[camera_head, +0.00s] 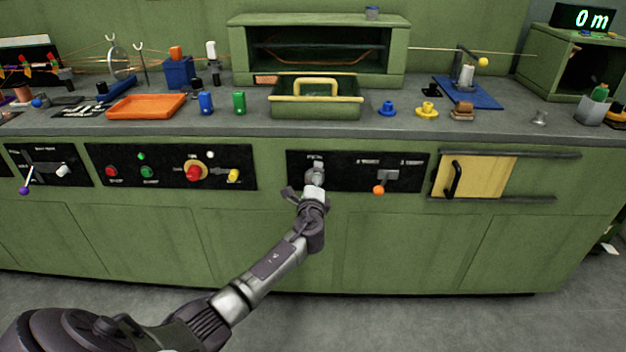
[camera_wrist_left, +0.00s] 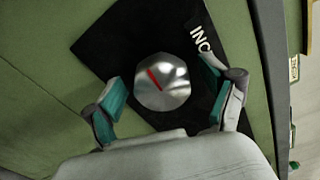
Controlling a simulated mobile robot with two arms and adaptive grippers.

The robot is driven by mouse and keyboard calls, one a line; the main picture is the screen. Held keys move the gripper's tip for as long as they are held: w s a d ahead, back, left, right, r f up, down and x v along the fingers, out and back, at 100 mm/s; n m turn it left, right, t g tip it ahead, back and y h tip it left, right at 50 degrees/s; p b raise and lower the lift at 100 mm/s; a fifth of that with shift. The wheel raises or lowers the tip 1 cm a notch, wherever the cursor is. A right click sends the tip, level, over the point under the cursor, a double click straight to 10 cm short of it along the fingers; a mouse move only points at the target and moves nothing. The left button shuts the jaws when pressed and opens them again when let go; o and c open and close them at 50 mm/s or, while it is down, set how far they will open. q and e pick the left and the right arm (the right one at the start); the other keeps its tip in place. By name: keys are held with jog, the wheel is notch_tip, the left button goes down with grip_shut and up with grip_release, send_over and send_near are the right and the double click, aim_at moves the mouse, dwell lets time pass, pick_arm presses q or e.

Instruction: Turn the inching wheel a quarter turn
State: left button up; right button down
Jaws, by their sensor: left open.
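The inching wheel (camera_wrist_left: 162,82) is a faceted silver knob with a red line on its face, on a black panel with partly visible white lettering. In the left wrist view the red line slants from upper left to lower right. In the head view the wheel (camera_head: 315,170) shows on the cabinet's front panel, partly covered by my gripper. My left gripper (camera_wrist_left: 166,100) is open, its teal-padded fingers on either side of the wheel with a visible gap to each. In the head view my left gripper (camera_head: 310,190) is right at the panel. No right gripper shows.
Right of the wheel are an orange-knobbed lever (camera_head: 379,189) and a yellow sliding door (camera_head: 478,176). Left is a panel with a red knob (camera_head: 194,172) and coloured buttons. Above, a green tray (camera_head: 316,112) with a yellow handle stands on the worktop. The floor in front is clear.

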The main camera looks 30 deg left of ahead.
pick_arm(q)
jog(key=v, duration=1.2)
